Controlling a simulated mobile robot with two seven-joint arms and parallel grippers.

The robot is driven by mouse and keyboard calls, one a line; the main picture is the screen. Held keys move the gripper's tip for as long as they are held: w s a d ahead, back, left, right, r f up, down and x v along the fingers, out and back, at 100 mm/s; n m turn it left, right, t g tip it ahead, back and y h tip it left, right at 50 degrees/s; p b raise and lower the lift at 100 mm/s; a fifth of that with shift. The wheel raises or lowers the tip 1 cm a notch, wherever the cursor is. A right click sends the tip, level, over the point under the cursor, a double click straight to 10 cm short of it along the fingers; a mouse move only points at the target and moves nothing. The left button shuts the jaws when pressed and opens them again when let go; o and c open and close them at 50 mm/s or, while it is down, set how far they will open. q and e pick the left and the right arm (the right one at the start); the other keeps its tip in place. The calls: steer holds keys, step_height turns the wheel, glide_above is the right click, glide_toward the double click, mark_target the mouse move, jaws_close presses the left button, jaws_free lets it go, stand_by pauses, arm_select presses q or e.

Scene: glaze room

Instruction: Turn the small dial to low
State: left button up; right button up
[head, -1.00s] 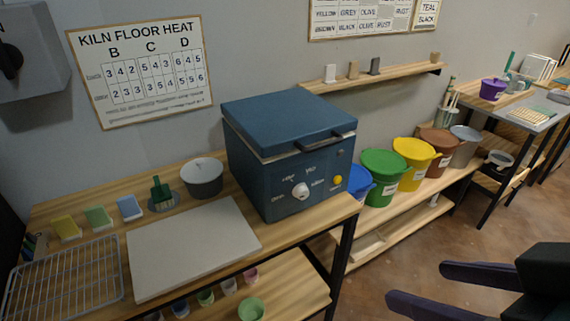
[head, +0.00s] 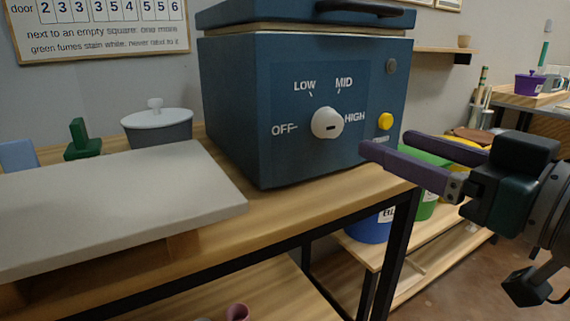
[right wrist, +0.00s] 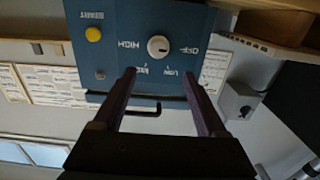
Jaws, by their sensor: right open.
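The small dial (head: 327,123) is a round white knob on the front of the blue kiln (head: 235,120). OFF is printed on its left, LOW and MID above it and HIGH on its right. It bears a short dark mark, but I cannot tell which label it points at. My right gripper (head: 388,145) is open and empty, to the right of the dial and apart from it. In the right wrist view the panel appears upside down, with the dial (right wrist: 158,46) beyond the gap between the fingers (right wrist: 158,73). My left gripper is out of view.
A yellow button (head: 385,121) sits right of the dial. The kiln's lid handle (head: 358,8) juts out above. A pale board (head: 110,205) lies on the table to the left, near a lidded grey pot (head: 160,130). Buckets stand on a low shelf at right.

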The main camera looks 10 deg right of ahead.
mark_target(336, 124)
steer(key=b+x, duration=0.1)
steer(key=x, duration=0.9)
steer(key=shift+w+f, duration=0.15)
steer(key=shift+d, duration=0.1)
jaws_close()
stand_by(0.4)
